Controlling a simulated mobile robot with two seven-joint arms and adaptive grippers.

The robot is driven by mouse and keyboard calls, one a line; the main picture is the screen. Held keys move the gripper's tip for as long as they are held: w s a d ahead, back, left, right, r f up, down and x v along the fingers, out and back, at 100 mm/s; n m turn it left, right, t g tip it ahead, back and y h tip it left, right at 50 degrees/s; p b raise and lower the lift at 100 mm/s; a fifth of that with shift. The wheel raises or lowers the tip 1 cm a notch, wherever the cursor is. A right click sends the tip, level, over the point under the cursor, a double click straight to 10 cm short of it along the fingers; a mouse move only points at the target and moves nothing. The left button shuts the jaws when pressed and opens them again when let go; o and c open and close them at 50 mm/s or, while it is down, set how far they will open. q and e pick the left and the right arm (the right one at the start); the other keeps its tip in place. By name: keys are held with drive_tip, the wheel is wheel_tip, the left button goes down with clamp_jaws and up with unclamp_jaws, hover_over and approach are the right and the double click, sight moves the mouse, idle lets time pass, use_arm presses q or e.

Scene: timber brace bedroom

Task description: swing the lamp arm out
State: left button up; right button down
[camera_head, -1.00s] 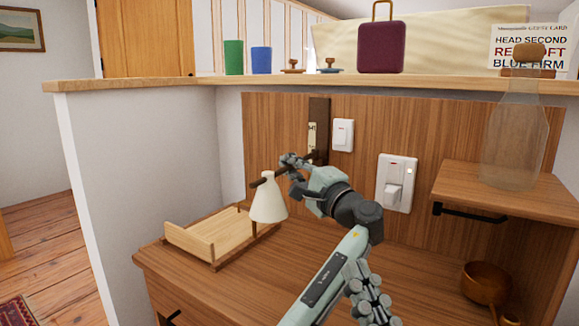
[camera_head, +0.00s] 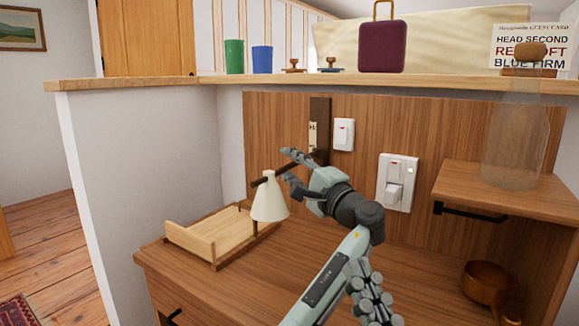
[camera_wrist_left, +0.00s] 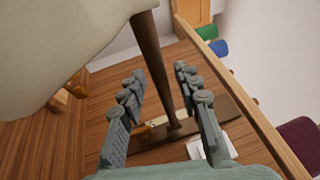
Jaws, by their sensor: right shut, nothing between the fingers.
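The wall lamp has a dark bracket board (camera_head: 320,112), a thin dark arm (camera_head: 313,163) and a white cone shade (camera_head: 270,200). The arm reaches out from the board, with the shade hanging at its outer end. My left gripper (camera_head: 289,170) is open, with its fingers on either side of the arm. In the left wrist view, the lamp arm (camera_wrist_left: 150,60) runs between the spread fingers, and the shade (camera_wrist_left: 60,50) fills the upper left. Whether a finger touches the arm is unclear. My right gripper (camera_head: 366,290) is shut and empty, low beside my left forearm.
A wooden tray (camera_head: 190,250) sits on the desk (camera_head: 250,285) below the shade. Two switches (camera_head: 343,134) (camera_head: 397,182) are on the panel. A bottle (camera_head: 515,145) stands on the right shelf; a bowl (camera_head: 485,281) is below. The ledge above holds cups and a case.

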use_arm(q)
drive_tip(key=v, duration=1.2)
